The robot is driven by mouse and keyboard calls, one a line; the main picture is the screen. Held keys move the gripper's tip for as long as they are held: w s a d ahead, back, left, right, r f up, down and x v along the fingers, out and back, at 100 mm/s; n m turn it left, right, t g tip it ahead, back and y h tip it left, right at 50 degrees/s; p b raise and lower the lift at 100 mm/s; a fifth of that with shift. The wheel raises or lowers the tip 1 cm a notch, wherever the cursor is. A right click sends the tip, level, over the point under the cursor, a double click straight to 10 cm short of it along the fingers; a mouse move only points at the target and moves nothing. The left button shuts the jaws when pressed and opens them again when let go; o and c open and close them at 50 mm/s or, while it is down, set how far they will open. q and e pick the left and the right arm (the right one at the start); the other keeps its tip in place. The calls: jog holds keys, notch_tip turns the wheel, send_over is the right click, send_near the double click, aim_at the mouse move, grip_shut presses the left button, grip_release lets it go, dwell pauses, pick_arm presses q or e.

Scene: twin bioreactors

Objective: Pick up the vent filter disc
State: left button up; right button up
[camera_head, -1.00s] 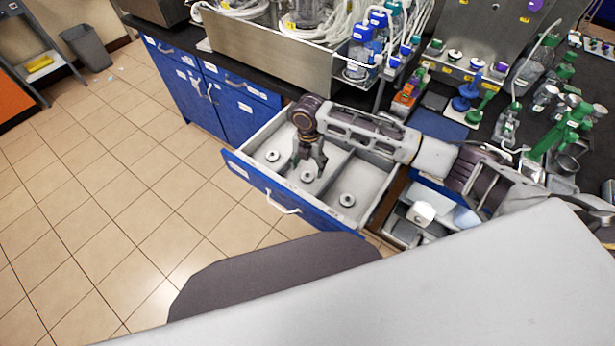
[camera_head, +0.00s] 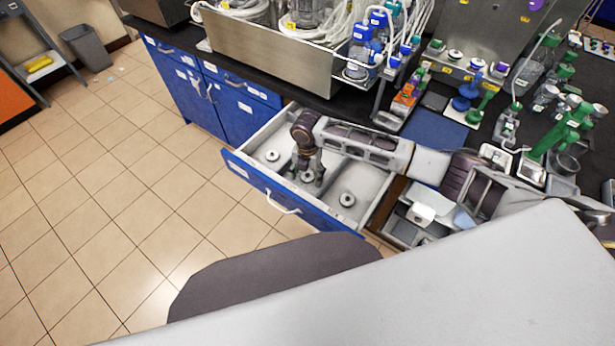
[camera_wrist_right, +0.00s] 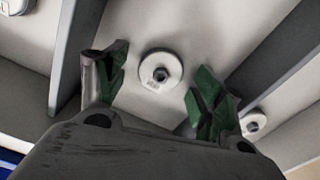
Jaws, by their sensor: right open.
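An open blue-fronted drawer (camera_head: 250,181) is divided into three compartments, each holding one small round white disc with a dark centre. The middle disc (camera_head: 307,177) lies on the drawer floor, and it shows in the right wrist view (camera_wrist_right: 160,71) between the green fingertips, clear of both. My right gripper (camera_head: 308,173) is open above it, pointing down; it also shows in the wrist view (camera_wrist_right: 158,88). The left disc (camera_head: 272,156) and right disc (camera_head: 347,200) lie in the neighbouring compartments. Which one is the vent filter disc, I cannot tell. My left gripper is out of view.
Compartment walls (camera_wrist_right: 272,60) stand on both sides of the gripper. A second section with grey trays (camera_head: 405,228) is to the right of the drawer. The black counter (camera_head: 340,100) behind holds bottles and tubing. Tiled floor (camera_head: 130,180) is free at left.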

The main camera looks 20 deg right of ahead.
aim_at(307, 175)
jog(key=c, duration=0.9)
jog(key=shift+r, duration=5.05)
